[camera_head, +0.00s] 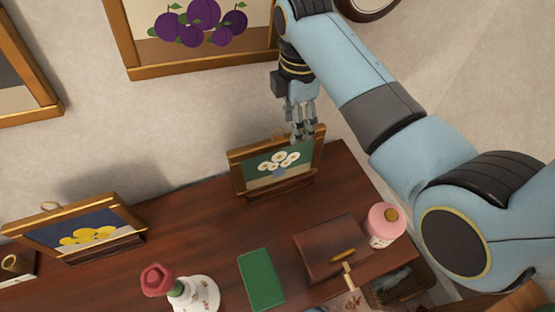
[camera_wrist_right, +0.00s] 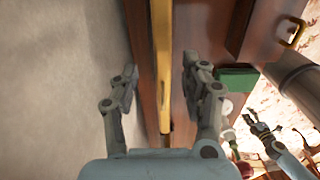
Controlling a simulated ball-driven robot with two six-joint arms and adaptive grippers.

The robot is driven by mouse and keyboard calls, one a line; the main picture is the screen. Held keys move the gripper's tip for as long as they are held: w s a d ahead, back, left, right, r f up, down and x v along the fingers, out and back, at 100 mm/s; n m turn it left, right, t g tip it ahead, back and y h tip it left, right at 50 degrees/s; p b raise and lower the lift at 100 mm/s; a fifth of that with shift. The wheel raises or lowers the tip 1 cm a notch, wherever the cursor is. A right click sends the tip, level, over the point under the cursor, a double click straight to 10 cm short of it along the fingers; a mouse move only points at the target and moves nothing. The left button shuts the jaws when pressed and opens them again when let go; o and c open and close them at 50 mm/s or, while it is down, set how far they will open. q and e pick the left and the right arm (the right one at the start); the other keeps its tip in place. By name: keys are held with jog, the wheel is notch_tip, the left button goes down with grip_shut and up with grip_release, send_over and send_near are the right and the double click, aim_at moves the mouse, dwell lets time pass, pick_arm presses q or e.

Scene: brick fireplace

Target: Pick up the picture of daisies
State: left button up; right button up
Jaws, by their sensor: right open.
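The picture of daisies (camera_head: 278,168), white flowers on green in a wooden frame, stands leaning on the dark wooden top near the wall. My right gripper (camera_head: 303,132) is open above the picture's top edge, towards its right side. In the right wrist view, the frame's golden edge (camera_wrist_right: 162,70) runs between the open fingers of my right gripper (camera_wrist_right: 156,85). I cannot tell whether either finger touches it. My left gripper (camera_wrist_right: 262,130) shows small at the lower right of that view, and its jaw state is unclear.
A green book (camera_head: 261,280), brown box (camera_head: 330,245), pink jar (camera_head: 384,224) and white vase with a red flower (camera_head: 195,293) occupy the front. A plum picture (camera_head: 195,66) is on the wall. The top between the two standing pictures is clear.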

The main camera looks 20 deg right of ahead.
aim_at(278, 159)
jog(key=f, duration=0.4)
jog(key=shift+s+d+p, duration=0.1)
jog(key=shift+s+p, duration=0.1)
jog(key=shift+p, duration=0.15)
pick_arm(q)
jog(key=shift+w+a+r+t, duration=0.15)
jog(key=shift+w+r, duration=0.15)
jog(key=shift+w, duration=0.3)
jog(key=shift+w+d+r+t, duration=0.15)
jog(key=shift+w+r, duration=0.15)
jog(key=shift+w, duration=0.3)
pick_arm(e)
jog(key=c, duration=0.4)
pick_arm(q)
jog(key=shift+s+a, duration=0.1)
jog(key=shift+s, duration=0.4)
pick_arm(e)
grip_shut()
